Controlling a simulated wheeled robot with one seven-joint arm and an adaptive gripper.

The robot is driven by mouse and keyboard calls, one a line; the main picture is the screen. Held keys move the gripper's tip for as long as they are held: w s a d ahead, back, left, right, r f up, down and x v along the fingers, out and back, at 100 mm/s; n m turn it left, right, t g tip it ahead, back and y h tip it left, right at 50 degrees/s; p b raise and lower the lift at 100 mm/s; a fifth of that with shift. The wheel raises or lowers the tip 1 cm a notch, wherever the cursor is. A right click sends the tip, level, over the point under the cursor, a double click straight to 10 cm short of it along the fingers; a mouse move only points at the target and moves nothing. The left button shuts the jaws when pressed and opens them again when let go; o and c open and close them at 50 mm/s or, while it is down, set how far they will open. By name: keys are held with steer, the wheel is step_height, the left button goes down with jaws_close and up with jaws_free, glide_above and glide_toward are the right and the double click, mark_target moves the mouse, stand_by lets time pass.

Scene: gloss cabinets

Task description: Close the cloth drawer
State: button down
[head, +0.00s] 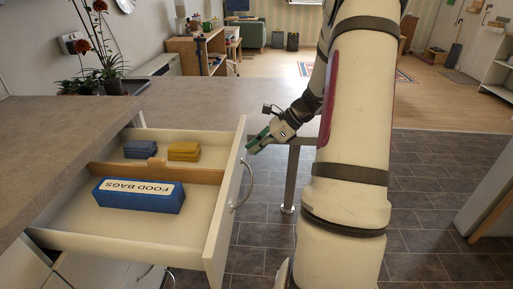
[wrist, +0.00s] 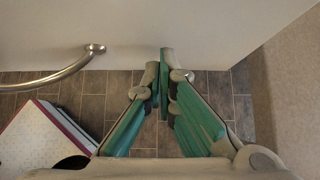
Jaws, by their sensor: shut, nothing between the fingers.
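The cloth drawer stands pulled out from the counter, its white front (head: 222,215) facing right in the head view. Inside are blue cloths (head: 140,149) and yellow cloths (head: 184,151), folded in the far compartment behind a wooden divider. A curved metal handle (head: 243,186) is on the front; it also shows in the wrist view (wrist: 62,76). My gripper (head: 251,147) is shut and empty at the far end of the drawer front, beyond the handle. In the wrist view its green fingertips (wrist: 162,62) point at the white front (wrist: 140,25); I cannot tell whether they touch.
A blue food bags box (head: 138,196) lies in the drawer's near compartment. The grey counter (head: 45,145) is at the left, with a further worktop (head: 190,100) behind and a metal leg (head: 291,180) under it. Tiled floor (head: 425,205) is clear at the right.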

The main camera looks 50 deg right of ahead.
mark_target(135, 142)
steer(key=w+a+p, duration=0.1)
steer(key=w+a, duration=0.6)
steer(key=w, duration=0.3)
steer(key=w+a+p, duration=0.1)
steer(key=w+a, duration=0.7)
steer(key=w, duration=0.2)
steer(key=w+a+p, duration=0.1)
steer(key=w+a, duration=0.7)
steer(key=w, duration=0.2)
steer(key=shift+a, duration=0.2)
steer(key=shift+w+a, duration=0.3)
steer(key=shift+r, duration=0.1)
